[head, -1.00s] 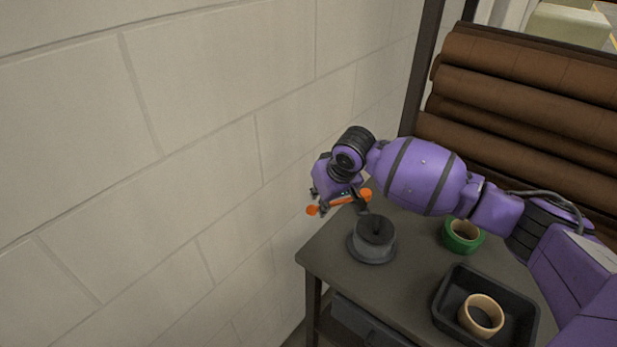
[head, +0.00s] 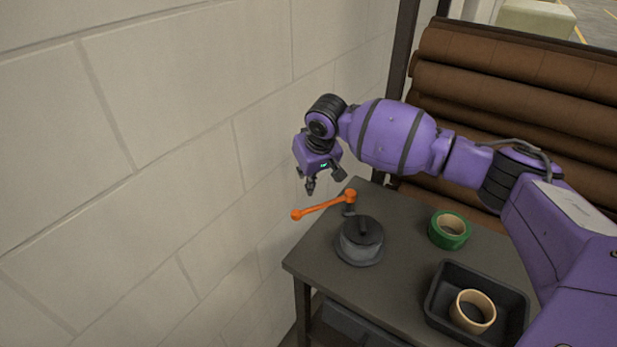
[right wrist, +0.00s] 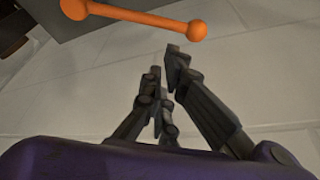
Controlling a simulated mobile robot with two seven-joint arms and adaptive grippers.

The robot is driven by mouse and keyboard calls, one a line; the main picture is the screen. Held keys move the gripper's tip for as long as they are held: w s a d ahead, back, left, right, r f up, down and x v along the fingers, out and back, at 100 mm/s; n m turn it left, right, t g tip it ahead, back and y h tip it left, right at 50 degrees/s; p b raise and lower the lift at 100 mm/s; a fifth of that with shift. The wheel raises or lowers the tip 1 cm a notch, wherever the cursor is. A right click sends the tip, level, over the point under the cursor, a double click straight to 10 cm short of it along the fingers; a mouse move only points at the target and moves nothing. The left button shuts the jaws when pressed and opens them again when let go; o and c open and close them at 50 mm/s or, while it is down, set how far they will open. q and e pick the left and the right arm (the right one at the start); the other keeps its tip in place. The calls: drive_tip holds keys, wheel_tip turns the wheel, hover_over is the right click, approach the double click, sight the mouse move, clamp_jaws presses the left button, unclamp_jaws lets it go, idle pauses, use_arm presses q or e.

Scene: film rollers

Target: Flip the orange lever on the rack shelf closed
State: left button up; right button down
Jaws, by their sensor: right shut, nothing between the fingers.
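The orange lever (head: 323,207) stands above the dark grey rack shelf (head: 318,262), its pivot end next to a round dark grey fixture (head: 360,242). Its arm points left toward the wall and ends in a round knob. It also shows across the top of the right wrist view (right wrist: 140,16). My right gripper (head: 311,190) is shut and empty, above and behind the lever, apart from it. Its fingers (right wrist: 163,62) point toward the lever in the right wrist view. My left gripper is not in view.
A green tape roll (head: 437,238) sits right of the fixture. A black tray (head: 513,300) holds a tan tape roll (head: 489,312). The block wall (head: 160,200) is close on the left. Brown rolls (head: 520,85) are stacked behind the shelf.

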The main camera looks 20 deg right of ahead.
sight(324, 205)
drive_tip(key=x, duration=0.6)
drive_tip(key=shift+f+b, duration=0.2)
drive_tip(key=shift+b, duration=0.1)
drive_tip(key=shift+w, duration=0.1)
